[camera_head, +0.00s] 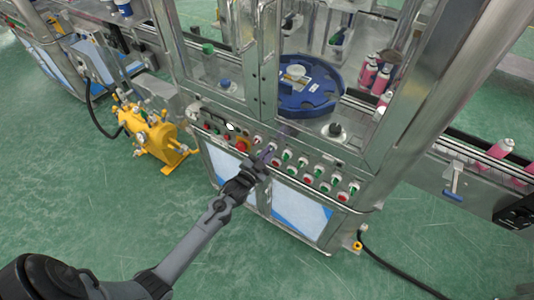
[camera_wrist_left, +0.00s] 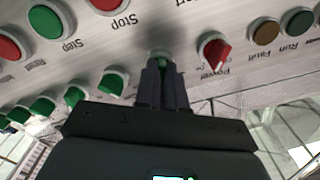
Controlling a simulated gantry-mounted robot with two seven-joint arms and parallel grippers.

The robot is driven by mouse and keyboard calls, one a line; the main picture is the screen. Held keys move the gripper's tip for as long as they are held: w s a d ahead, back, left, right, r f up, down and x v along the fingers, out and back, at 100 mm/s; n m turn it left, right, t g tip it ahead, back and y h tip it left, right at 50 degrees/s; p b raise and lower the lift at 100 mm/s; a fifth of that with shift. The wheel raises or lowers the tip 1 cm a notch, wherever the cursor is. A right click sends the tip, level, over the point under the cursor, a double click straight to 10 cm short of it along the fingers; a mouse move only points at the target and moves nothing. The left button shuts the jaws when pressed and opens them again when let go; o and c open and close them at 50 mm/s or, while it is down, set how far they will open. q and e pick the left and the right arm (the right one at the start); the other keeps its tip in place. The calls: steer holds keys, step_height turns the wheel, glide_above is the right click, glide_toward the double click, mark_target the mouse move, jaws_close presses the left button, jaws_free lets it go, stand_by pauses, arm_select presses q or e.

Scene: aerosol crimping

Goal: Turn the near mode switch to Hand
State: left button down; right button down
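The control panel (camera_head: 310,172) on the near side of the machine carries a row of switches and buttons. My left gripper (camera_head: 267,154) reaches up to this panel from below. In the left wrist view, my left gripper's fingers (camera_wrist_left: 162,80) stand close together on both sides of a green switch knob (camera_wrist_left: 161,62); little of the knob shows between them. Its label is hidden, so I cannot read its position or whether it is the mode switch. A red Power switch (camera_wrist_left: 213,52) sits just right of it. My right gripper is not in view.
A red emergency button (camera_head: 242,146) is left of my gripper in the head view. A yellow tank (camera_head: 158,138) stands on the floor at left.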

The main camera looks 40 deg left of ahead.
arm_select(q)
steer(key=shift+n, duration=0.3)
steer(key=shift+n+p, duration=2.75)
steer(key=shift+n, duration=2.85)
steer(key=c, duration=1.2)
jaws_free()
